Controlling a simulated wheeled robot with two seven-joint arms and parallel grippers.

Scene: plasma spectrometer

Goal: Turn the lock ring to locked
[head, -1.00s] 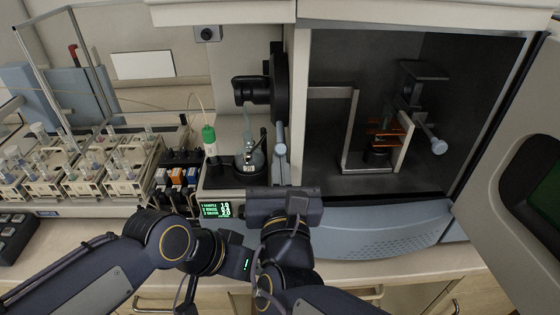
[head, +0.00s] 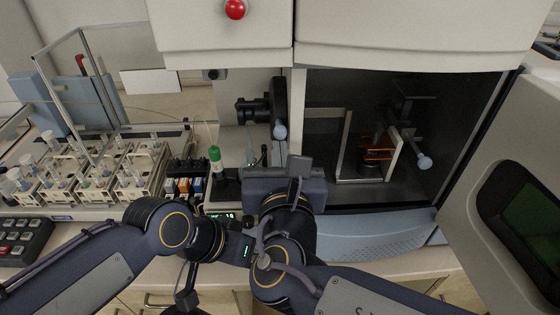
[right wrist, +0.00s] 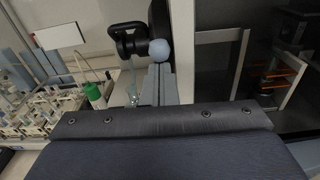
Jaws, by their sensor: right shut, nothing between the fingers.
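The lock ring (head: 279,100) is the black round collar at the left edge of the instrument's chamber, seen nearly edge-on. A pale blue-grey ball knob (head: 280,132) shows at its lower front. The same knob (right wrist: 159,50) shows in the right wrist view, with the black ring (right wrist: 157,22) above it. My right gripper (head: 281,148) is shut and empty, its grey fingertips (right wrist: 158,68) just below the knob in the picture. I cannot tell whether they touch it. My left arm's wrist is low in the middle; its gripper does not show.
The open chamber (head: 318,190) with a dark interior is to the right, its thick door (head: 465,215) swung out at far right. Sample racks (head: 100,205) and a green-capped bottle (head: 215,158) stand to the left. A counter edge runs in front.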

